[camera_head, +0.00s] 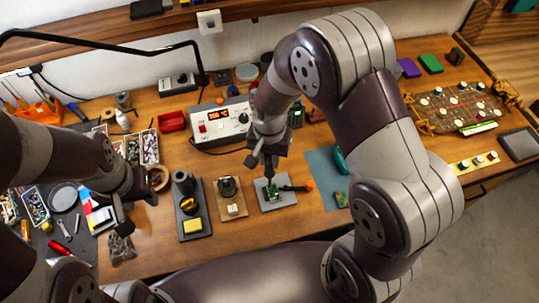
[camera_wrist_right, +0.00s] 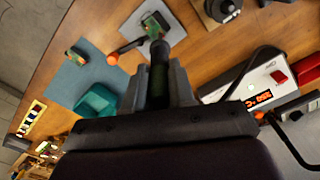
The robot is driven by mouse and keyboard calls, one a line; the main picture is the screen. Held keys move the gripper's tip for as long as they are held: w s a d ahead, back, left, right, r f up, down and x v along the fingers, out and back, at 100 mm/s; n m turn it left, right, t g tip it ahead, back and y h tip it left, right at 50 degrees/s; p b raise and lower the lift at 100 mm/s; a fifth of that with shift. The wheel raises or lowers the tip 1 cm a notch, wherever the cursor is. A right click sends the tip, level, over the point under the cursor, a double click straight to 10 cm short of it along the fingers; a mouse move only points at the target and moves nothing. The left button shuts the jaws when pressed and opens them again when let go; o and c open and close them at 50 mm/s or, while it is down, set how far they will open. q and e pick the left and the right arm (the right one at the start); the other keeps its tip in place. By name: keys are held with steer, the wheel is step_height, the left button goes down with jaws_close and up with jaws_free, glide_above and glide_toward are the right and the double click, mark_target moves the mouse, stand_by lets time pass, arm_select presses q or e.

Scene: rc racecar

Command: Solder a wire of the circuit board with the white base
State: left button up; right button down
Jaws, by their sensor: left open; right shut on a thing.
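The circuit board with the white base shows a small green board (camera_head: 272,190) on a pale square base (camera_head: 288,202), with a black arm ending in an orange knob (camera_head: 308,186) at its side. My right gripper (camera_head: 269,160) is shut on a dark-handled tool, which looks like the soldering iron (camera_wrist_right: 159,65), held pointing down over the board. In the right wrist view the tool's far end lies close to the green board (camera_wrist_right: 152,24); whether it touches cannot be told. My left gripper (camera_head: 126,212) is open and empty over the left of the table.
The soldering station (camera_head: 222,124) with a lit red display stands behind the board. A holder with a yellow sponge (camera_head: 193,226) and a wooden-based stand (camera_head: 232,210) are left of it. A blue mat (camera_head: 322,167) with another green board (camera_head: 341,199) lies right.

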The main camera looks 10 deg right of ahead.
step_height(320, 180, up, 6)
steer(key=p, duration=0.5)
steer(key=shift+r+p, duration=0.15)
steer(key=shift+p, duration=0.2)
